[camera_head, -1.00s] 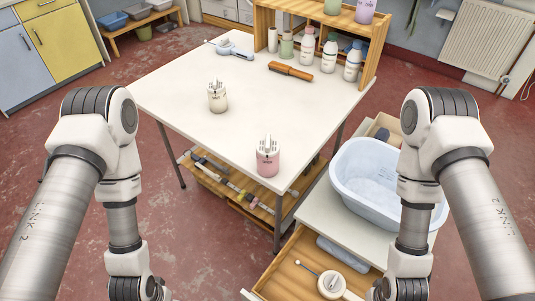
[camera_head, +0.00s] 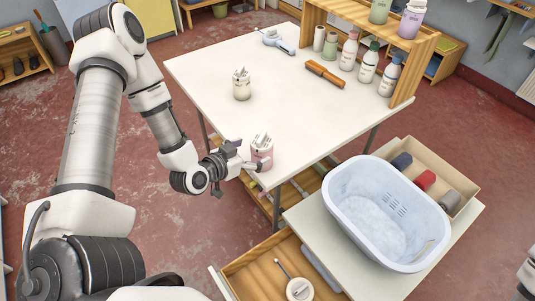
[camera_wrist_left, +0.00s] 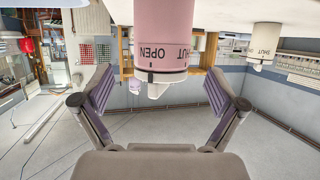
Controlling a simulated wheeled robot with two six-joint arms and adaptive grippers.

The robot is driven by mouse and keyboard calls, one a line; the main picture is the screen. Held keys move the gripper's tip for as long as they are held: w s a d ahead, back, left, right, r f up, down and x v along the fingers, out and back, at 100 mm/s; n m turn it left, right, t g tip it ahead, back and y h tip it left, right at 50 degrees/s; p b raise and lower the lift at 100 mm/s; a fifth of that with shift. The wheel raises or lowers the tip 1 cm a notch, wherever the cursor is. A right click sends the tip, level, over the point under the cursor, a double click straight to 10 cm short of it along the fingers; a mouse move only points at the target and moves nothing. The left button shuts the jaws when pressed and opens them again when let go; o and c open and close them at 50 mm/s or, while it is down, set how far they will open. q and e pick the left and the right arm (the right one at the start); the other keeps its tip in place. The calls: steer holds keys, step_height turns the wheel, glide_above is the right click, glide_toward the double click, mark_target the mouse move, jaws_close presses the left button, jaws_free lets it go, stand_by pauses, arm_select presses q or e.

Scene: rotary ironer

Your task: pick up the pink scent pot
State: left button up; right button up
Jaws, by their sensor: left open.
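The pink scent pot (camera_head: 262,152) stands upright at the near corner of the white table (camera_head: 215,75), with white sticks or parts on top. My left gripper (camera_head: 249,158) is open just left of the pot, its fingers reaching toward it. In the left wrist view, which is upside down, the pink pot (camera_wrist_left: 163,25) hangs large at the top centre, ahead of and between the spread fingers (camera_wrist_left: 160,92). I cannot tell whether a finger touches it. My right gripper is out of view.
A cream pot (camera_head: 241,86) stands further back on the table. A pale blue tub (camera_head: 385,215) sits on the lower cabinet, right of an open drawer (camera_head: 262,268).

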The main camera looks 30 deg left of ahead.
mark_target(262, 146)
arm_select(q)
steer(key=x, duration=0.4)
steer(key=shift+w+d, duration=0.1)
steer(key=shift+w, duration=0.2)
steer(key=shift+w+a+f, duration=0.15)
steer(key=shift+a, duration=0.05)
steer(key=c, duration=1.3)
